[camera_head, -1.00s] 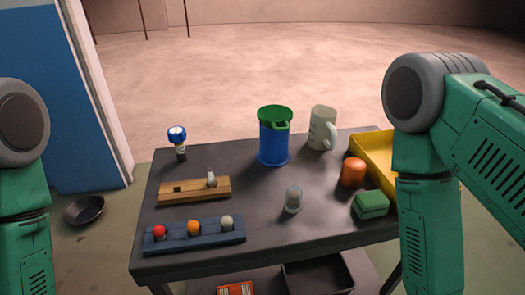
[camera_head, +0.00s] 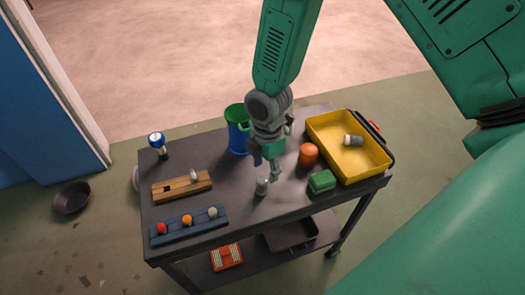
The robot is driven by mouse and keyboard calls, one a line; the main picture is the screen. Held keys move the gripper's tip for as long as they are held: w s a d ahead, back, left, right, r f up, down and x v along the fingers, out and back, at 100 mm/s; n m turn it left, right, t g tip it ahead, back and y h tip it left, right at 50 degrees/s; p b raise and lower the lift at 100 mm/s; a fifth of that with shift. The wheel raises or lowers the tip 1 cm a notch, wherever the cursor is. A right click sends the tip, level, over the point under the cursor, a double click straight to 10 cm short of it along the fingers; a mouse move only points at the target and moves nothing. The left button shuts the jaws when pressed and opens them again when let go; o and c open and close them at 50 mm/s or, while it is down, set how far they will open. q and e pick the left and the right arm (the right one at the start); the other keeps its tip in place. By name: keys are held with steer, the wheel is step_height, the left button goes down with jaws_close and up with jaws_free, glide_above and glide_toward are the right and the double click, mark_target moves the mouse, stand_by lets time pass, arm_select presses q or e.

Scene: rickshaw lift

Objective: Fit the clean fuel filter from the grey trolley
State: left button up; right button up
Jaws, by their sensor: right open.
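The grey trolley (camera_head: 236,212) has a dark top with many items on it. A small clear-looking cylinder (camera_head: 262,187) with a grey-brown inside stands upright near its front middle; it may be a fuel filter. A grey and white cylinder (camera_head: 353,141) lies on its side in the yellow tray (camera_head: 377,163); I cannot tell which of the two is the clean filter. A small pale upright piece (camera_head: 194,175) stands in the wooden block (camera_head: 180,188). My right gripper (camera_head: 267,171) is open, pointing down just above and behind the clear cylinder, apparently apart from it. My left gripper is out of view.
An orange cylinder (camera_head: 308,154) and green sponge (camera_head: 321,181) stand close right of my gripper. A blue bin (camera_head: 237,137) is behind it, and a rack of coloured balls (camera_head: 188,224) at front left. A black bowl (camera_head: 72,197) lies on the floor.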

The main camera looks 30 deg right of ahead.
mark_target(263, 179)
steer(key=shift+w+d+r+n, duration=0.1)
steer(key=shift+w+r+n, duration=0.45)
steer(key=shift+r, duration=0.25)
steer(key=shift+w+r, duration=0.15)
steer(key=shift+r, duration=0.05)
steer(key=shift+a+f+b, duration=0.35)
steer(key=shift+f+b, duration=0.1)
steer(key=shift+b, duration=0.1)
step_height(263, 179, down, 4)
steer(key=b, duration=0.4)
steer(key=shift+f, duration=0.15)
steer(key=f, duration=0.1)
steer(key=f+b, duration=0.2)
steer(key=f, duration=0.1)
steer(key=shift+d, duration=0.3)
steer(key=shift+a+f, duration=0.15)
steer(key=shift+f, duration=0.2)
steer(key=shift+a, duration=0.1)
